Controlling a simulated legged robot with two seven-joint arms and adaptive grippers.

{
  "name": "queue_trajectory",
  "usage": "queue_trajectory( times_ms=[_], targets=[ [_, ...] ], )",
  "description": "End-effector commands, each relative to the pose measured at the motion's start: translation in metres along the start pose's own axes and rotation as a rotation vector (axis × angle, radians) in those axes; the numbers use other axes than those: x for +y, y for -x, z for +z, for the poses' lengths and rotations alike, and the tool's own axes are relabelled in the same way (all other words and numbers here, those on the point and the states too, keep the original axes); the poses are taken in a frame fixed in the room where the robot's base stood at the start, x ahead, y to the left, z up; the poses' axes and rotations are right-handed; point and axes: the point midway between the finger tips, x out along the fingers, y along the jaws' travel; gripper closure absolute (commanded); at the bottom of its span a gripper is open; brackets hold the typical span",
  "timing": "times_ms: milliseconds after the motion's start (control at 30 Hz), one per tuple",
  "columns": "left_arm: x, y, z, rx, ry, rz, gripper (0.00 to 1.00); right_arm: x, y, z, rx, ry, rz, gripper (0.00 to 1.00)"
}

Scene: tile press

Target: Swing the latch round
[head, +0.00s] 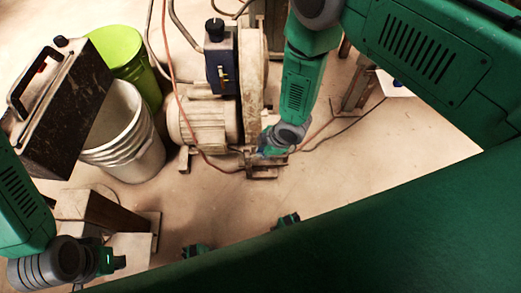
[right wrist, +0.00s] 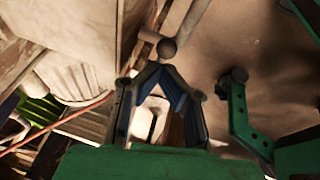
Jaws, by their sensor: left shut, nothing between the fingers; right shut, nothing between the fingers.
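In the right wrist view, a pale bar with a round brownish knob (right wrist: 167,48) sits just beyond my right fingertips; it may be the latch, but I cannot be sure. My right gripper (right wrist: 153,68) is shut and empty, its fingertips close together and pointing toward the knob. I cannot tell whether they touch it. In the head view, my right gripper (head: 266,152) is low beside the foot of the press's big wheel (head: 252,85), partly hidden by its wrist. My left gripper (head: 112,262) is at the lower left, shut and empty, away from the press.
A pale motor (head: 205,122) and a dark blue box (head: 221,68) adjoin the wheel. A white bucket (head: 125,140), a green bucket (head: 122,52) and a dark handled panel (head: 65,115) stand left. Cables cross the floor. Bare floor (head: 410,150) lies to the right.

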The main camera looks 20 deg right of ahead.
Motion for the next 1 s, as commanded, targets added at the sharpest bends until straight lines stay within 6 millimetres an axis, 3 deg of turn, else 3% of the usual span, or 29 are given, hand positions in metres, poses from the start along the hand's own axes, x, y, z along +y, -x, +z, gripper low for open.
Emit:
queue_trajectory(
  times_ms=[233, 633, 1000],
  targets=[
    [0.000, -0.002, 0.000, 0.000, -0.001, 0.000, 1.00, -0.002, -0.003, 0.008, 0.091, -0.018, 0.013, 1.00],
    [0.000, -0.001, 0.000, 0.000, 0.000, 0.000, 1.00, -0.002, -0.002, 0.007, 0.094, -0.015, 0.014, 1.00],
    [0.000, 0.013, -0.001, 0.000, 0.000, 0.000, 1.00, 0.001, 0.012, 0.001, 0.093, -0.016, 0.014, 1.00]
  ],
)
